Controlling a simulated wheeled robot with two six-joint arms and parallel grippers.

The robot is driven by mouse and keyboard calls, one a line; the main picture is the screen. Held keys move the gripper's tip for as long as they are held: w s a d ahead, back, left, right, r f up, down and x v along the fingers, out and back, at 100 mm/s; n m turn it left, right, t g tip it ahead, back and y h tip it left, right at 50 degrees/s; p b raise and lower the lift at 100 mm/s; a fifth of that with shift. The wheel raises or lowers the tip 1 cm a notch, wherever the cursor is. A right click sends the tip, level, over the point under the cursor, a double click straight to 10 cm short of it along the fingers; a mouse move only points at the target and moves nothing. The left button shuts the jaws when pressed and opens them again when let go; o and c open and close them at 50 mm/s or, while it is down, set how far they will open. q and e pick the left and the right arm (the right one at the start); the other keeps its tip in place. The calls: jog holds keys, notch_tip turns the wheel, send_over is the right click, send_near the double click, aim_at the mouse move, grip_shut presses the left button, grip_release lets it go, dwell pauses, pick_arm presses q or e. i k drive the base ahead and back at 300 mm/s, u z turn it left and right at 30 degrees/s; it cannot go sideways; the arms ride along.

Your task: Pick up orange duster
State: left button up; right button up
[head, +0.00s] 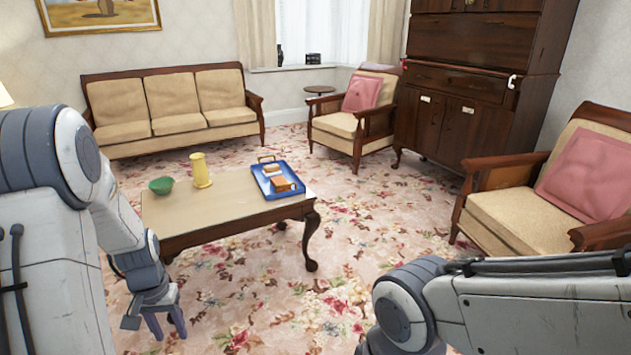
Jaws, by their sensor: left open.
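I cannot pick out an orange duster for sure in the head view. Two small tan-orange items, a far one (272,168) and a near one (281,185), lie in a blue tray (297,178) on the coffee table; they are too small to identify. My left gripper (155,325) hangs low over the carpet at the lower left, in front of the table's near left side. It is open, and I see nothing between its fingers. My right arm comes in from the lower right; its gripper is out of view.
The coffee table (225,205) also holds a green bowl (161,185) and a yellow jug (201,171). Behind stand a sofa (178,125), an armchair (335,125) and a dark cabinet (440,125). Another armchair (510,215) stands right. Carpet right of the table is clear.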

aim_at(276, 180)
jog(key=z, duration=0.65)
jog(key=i, duration=2.75)
jog(key=u, duration=0.8)
jog(key=i, duration=0.9)
jog(key=u, duration=0.5)
